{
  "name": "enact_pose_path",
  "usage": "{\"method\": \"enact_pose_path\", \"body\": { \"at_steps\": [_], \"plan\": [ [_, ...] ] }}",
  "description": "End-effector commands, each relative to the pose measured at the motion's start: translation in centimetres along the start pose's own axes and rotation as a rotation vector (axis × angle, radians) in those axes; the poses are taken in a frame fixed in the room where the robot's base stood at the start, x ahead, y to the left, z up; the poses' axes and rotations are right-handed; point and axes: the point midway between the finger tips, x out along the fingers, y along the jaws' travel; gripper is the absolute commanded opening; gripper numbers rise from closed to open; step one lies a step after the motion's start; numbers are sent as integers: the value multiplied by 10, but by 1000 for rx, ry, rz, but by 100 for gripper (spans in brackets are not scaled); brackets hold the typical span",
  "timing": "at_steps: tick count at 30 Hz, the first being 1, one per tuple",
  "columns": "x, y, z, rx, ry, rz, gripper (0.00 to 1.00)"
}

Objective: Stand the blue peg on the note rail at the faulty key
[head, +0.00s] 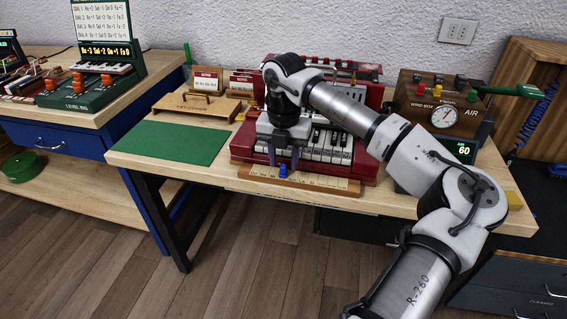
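The blue peg (282,171) stands upright, as far as I can tell, on the wooden note rail (325,183) in front of the red piano action's keys. It is toward the rail's left part. My gripper (283,162) points down just above the rail. Its two fingers are apart, one to each side of the peg's top, with gaps showing between them and the peg. The piano keyboard (330,150) is behind the rail. My gripper and arm hide its left keys and part of the red case (246,145). I cannot tell which key is faulty.
A brown wind box with a gauge (440,112) and an AIR display reading 60 (462,150) stand to the right. A green mat (170,142) lies clear on the left.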

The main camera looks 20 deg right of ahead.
Motion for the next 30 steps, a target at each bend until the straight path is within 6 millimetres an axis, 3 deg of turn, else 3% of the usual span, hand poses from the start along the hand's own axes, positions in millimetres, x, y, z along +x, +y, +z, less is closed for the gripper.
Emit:
{"method": "enact_pose_path", "body": {
  "at_steps": [9, 15, 26, 28, 30],
  "plan": [
    [-69, 1, 0, -1, -2, -1, 37],
    [-95, 0, 0, 0, 0, -1, 37],
    [-101, 3, -1, -7, 2, 4, 37],
    [-98, 16, -5, -44, 9, 30, 37],
    [-94, 47, -16, -123, 23, 89, 37]
  ]
}}
